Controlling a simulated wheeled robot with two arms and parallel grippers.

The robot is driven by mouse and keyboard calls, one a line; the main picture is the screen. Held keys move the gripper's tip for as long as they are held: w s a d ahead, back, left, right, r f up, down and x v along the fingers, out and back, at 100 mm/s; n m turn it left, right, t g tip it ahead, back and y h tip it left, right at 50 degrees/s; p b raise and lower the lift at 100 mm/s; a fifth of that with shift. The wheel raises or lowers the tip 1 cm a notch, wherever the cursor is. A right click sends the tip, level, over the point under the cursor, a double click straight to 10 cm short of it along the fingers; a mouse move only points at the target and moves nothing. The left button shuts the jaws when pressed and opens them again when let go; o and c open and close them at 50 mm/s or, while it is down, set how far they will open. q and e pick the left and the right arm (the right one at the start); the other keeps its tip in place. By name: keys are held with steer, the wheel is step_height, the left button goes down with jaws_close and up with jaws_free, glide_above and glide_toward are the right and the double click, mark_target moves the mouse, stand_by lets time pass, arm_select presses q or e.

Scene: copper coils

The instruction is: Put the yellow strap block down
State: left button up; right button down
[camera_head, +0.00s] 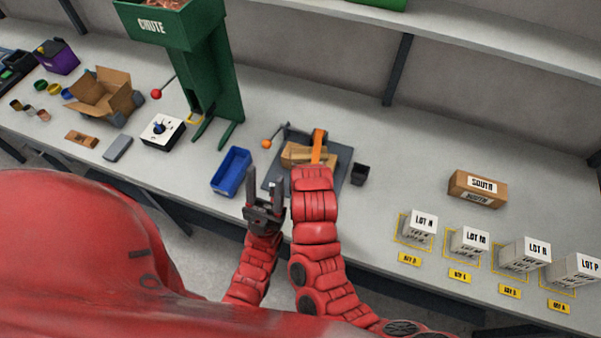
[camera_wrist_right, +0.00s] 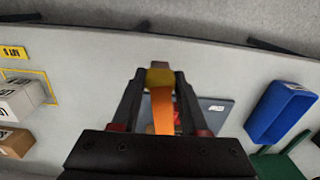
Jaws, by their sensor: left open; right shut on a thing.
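The yellow block (camera_wrist_right: 160,77) is between the fingertips of my right gripper (camera_wrist_right: 159,75) in the right wrist view. An orange strip (camera_wrist_right: 163,112) shows behind it, between the fingers. In the head view my right forearm reaches to the dark grey fixture board (camera_head: 272,178) and hides the right gripper and the yellow block. An orange bar (camera_head: 319,145) stands over a tan box (camera_head: 294,154) on that board. My left gripper (camera_head: 265,183) is open and empty, at the board's near left edge beside the right arm.
A blue bin (camera_head: 231,171) stands left of the board, and a small black cup (camera_head: 359,174) right of it. The green chute (camera_head: 214,80) is behind left. White lot boxes (camera_head: 470,241) and a brown box (camera_head: 478,189) stand at right. Bench between cup and brown box is clear.

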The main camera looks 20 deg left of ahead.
steer(key=shift+s+d+r, duration=0.1)
steer(key=shift+s+r, duration=0.05)
steer(key=shift+s, duration=0.05)
steer(key=shift+w, duration=0.15)
steer(key=w+a+b, duration=0.2)
steer(key=w+b, duration=0.1)
steer(key=w, duration=0.1)
steer(key=w+a+f+b, duration=0.1)
steer(key=w+a+b, duration=0.1)
steer(key=w+b, duration=0.2)
steer(key=w+a+b, duration=0.2)
steer(key=w+b, duration=0.1)
steer(key=w, duration=0.1)
steer(key=shift+a+f+b, duration=0.1)
steer(key=shift+f+b, duration=0.15)
steer(key=shift+b, duration=0.1)
steer(key=shift+w+a, duration=0.35)
steer(key=shift+w, duration=0.45)
